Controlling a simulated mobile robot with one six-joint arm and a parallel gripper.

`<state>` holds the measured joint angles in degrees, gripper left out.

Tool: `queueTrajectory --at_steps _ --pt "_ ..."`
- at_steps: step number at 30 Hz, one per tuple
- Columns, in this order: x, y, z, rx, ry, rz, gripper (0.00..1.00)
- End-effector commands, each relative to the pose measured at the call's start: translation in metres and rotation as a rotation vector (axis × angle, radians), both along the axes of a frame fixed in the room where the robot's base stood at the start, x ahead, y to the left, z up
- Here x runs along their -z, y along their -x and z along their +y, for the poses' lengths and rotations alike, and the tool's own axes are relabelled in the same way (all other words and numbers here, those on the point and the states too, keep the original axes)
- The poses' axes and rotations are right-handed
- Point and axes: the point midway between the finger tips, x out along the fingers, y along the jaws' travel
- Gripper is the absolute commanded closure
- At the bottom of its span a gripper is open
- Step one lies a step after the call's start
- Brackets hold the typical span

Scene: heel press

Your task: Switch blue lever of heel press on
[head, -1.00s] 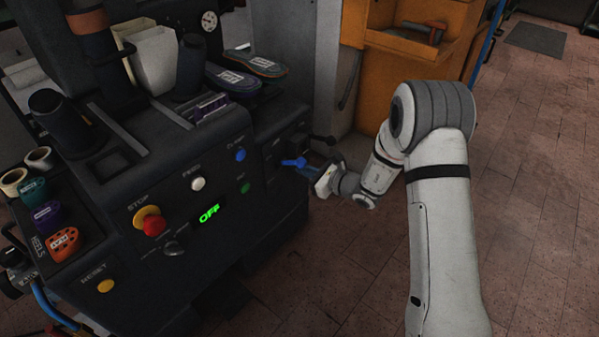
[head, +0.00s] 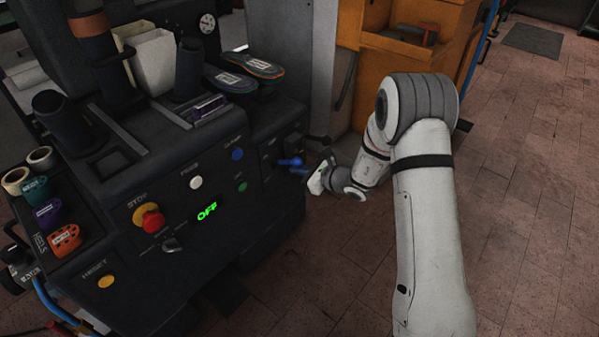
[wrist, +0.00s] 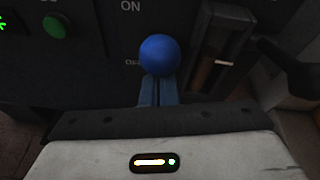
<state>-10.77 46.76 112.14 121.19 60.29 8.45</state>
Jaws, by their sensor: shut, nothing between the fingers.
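The heel press (head: 125,215) is a dark machine on the left in the head view. Its blue lever (head: 289,162) sticks out at the panel's right end. In the wrist view the lever's round blue knob (wrist: 160,55) is just beyond the tips of my gripper (wrist: 158,80), below the word ON. My gripper's blue fingers are together and empty. In the head view my gripper (head: 298,171) is close beside the lever, on its lower right. Whether the fingertips touch the knob I cannot tell. The lever's shaft is hidden. The press display (head: 207,211) reads OFF in green.
A black handle (wrist: 285,68) sticks out right of the knob in the wrist view. A green button (wrist: 57,25) is to its left. A red stop button (head: 153,221) is on the front panel. An orange cabinet (head: 385,65) stands behind. Open tiled floor is on the right.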

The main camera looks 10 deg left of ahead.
Motion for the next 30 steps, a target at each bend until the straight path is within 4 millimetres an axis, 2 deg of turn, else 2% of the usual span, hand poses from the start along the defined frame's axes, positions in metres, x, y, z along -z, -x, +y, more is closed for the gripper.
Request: queueTrajectory --at_steps 1,5,6,13,18,22,28,30 --pt "0.015 0.001 -0.006 0.003 0.004 0.006 1.00" --pt "0.040 0.004 -0.018 0.007 0.010 0.017 1.00" --pt "0.023 0.008 -0.028 0.010 0.009 0.017 1.00" --pt "0.010 0.031 -0.071 0.012 0.012 0.021 1.00" --pt "0.005 0.043 -0.092 0.010 0.011 0.020 1.00" --pt "0.004 0.049 -0.100 0.008 0.012 0.022 1.00" --pt "0.004 0.050 -0.102 0.007 0.013 0.021 1.00" --pt "-0.006 0.052 -0.101 -0.009 0.018 0.013 1.00"
